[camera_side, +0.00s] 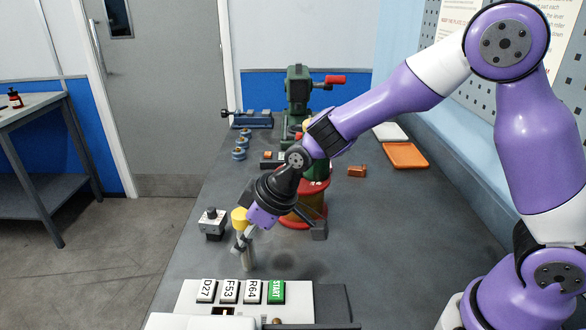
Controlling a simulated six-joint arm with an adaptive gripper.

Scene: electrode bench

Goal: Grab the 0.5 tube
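My gripper (243,242) hangs over the bench in the middle of the picture, tilted down to the left. I cannot tell how far apart its fingers are.
The button box (193,296) with labels D27, F53, R64 and START stands in front. A green press (298,95) and orange tray (404,155) are farther back.

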